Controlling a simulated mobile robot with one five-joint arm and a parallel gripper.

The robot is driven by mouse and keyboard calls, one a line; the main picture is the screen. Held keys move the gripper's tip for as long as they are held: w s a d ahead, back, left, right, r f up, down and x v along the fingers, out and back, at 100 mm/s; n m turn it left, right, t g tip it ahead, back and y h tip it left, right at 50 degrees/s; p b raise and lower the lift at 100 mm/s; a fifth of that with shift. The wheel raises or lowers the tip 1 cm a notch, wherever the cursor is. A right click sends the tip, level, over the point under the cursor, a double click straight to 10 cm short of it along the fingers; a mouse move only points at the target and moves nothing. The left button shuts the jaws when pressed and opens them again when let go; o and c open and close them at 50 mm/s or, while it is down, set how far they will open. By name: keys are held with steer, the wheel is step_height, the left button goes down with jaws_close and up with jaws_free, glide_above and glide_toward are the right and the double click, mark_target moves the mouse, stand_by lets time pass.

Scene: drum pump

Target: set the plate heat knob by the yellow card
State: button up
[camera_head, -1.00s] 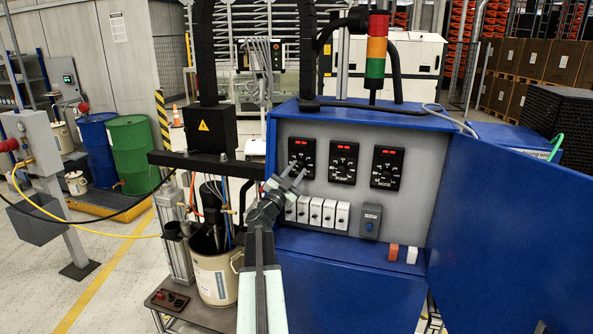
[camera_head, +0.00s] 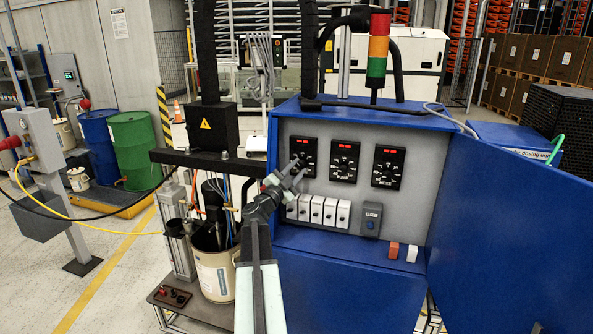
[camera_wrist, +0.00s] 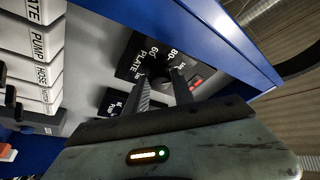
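The plate heat controller (camera_head: 303,152) is the leftmost of three black controllers on the grey panel of the blue cabinet. In the wrist view its black face (camera_wrist: 132,64) reads "PLATE", with scale numbers and a red display. My gripper (camera_head: 296,172) is at the controller's lower edge in the head view. In the wrist view my gripper (camera_wrist: 160,88) has its two fingers apart, with the dark knob (camera_wrist: 158,82) between their tips. I cannot tell whether they touch it. The knob's pointer is hidden. I cannot make out a yellow card.
Two more controllers (camera_head: 344,162) (camera_head: 387,167) sit to the right. White labelled switches (camera_head: 317,209) are just below my gripper. The open blue door (camera_head: 500,230) stands at the right. A black beam (camera_head: 205,162) and a pail (camera_head: 215,275) are at the left.

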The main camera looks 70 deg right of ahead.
steer(key=o, duration=0.4)
steer(key=shift+c, duration=0.2)
steer(key=shift+a, duration=0.1)
steer(key=b+v, duration=0.2)
steer(key=v, duration=0.5)
steer(key=shift+a, duration=0.3)
steer(key=shift+w+f, duration=0.1)
